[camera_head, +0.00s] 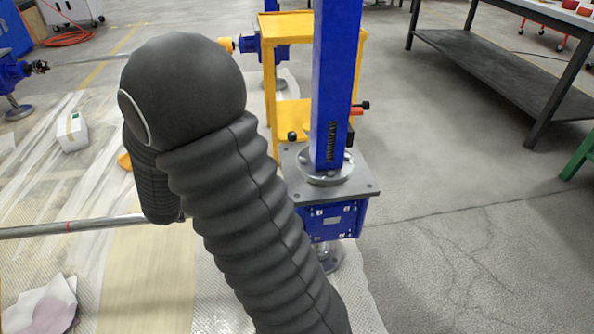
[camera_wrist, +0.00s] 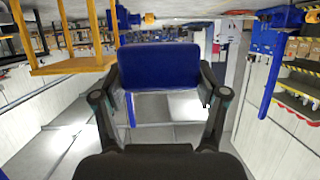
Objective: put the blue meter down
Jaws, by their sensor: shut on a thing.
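The blue meter (camera_wrist: 160,66) is a blue box with rounded corners, seen in the wrist view. It sits between the two black fingers of my gripper (camera_wrist: 163,88), one at each side of it. My gripper is shut on it. What lies directly beneath the meter cannot be told. In the head view my dark ribbed arm hides the gripper and the meter.
A blue screw jack column (camera_head: 338,80) rises from a grey plate (camera_head: 362,187) just right of my arm. A yellow stand (camera_head: 268,85) is behind it. A white box (camera_head: 72,132) sits on the sheeted floor at left. A dark-framed bench (camera_head: 500,75) stands at right, with open floor before it.

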